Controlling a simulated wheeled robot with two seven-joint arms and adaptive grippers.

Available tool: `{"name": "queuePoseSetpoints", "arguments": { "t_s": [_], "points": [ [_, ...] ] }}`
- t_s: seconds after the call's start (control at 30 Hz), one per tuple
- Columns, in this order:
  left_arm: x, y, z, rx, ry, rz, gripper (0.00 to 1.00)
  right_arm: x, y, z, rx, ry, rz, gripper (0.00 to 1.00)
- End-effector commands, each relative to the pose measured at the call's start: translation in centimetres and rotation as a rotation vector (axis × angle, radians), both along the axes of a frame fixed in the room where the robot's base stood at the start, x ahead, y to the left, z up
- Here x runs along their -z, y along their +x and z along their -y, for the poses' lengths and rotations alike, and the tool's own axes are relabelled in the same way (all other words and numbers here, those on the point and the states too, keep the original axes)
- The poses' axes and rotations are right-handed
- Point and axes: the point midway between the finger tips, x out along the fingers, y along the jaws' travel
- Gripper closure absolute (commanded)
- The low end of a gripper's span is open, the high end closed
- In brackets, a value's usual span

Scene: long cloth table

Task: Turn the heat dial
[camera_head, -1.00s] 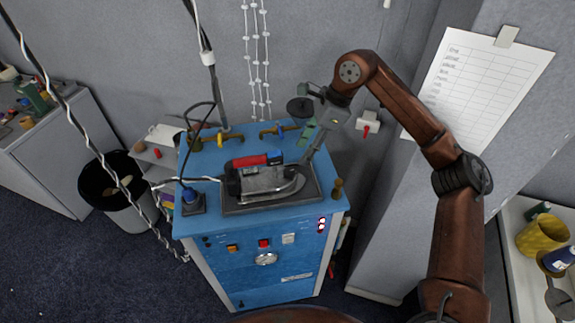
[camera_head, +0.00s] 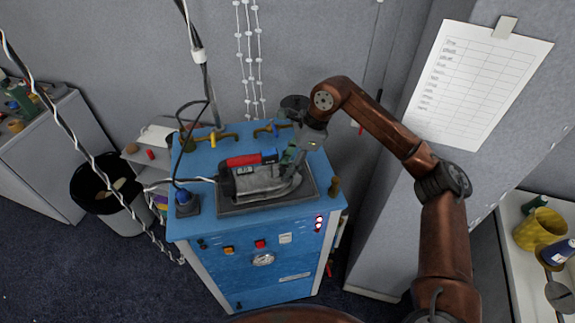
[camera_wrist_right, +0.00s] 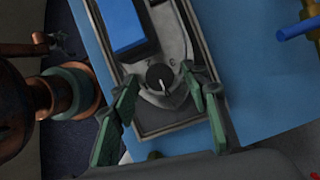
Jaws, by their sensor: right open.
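The heat dial (camera_wrist_right: 160,77) is a small round black knob with a white pointer line, on the grey metal body of an iron. The iron (camera_head: 262,180), with a red and blue top, rests on a dark plate (camera_head: 232,209) on the blue cabinet. In the right wrist view my right gripper (camera_wrist_right: 159,84) is open, with its green fingers on either side of the dial and visible gaps to it. In the head view the right gripper (camera_head: 290,156) is over the right end of the iron, and I cannot make out the dial there. My left gripper is not in view.
The blue cabinet (camera_head: 215,262) has buttons, a gauge (camera_head: 263,260) and red lights on its front. Brass valves (camera_head: 210,138) stand at its back edge. A blue plug (camera_head: 187,203) and cables are at left. A grey pillar (camera_head: 384,235) stands at right.

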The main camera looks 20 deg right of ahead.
Motion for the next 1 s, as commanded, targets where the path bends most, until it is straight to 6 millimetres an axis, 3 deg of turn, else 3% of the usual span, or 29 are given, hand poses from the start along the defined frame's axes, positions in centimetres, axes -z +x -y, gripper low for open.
{"name": "queuePoseSetpoints", "arguments": {
  "t_s": [0.1,0.7,1.0],
  "points": [
    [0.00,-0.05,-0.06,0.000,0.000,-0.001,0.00,0.00,-0.01,0.04,0.001,0.000,0.000,0.59],
    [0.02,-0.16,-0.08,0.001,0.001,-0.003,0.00,-0.02,-0.02,0.09,0.001,0.000,0.000,1.00],
    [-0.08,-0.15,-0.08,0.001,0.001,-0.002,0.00,-0.04,-0.08,0.11,0.044,-0.001,-0.001,1.00]
  ]
}}
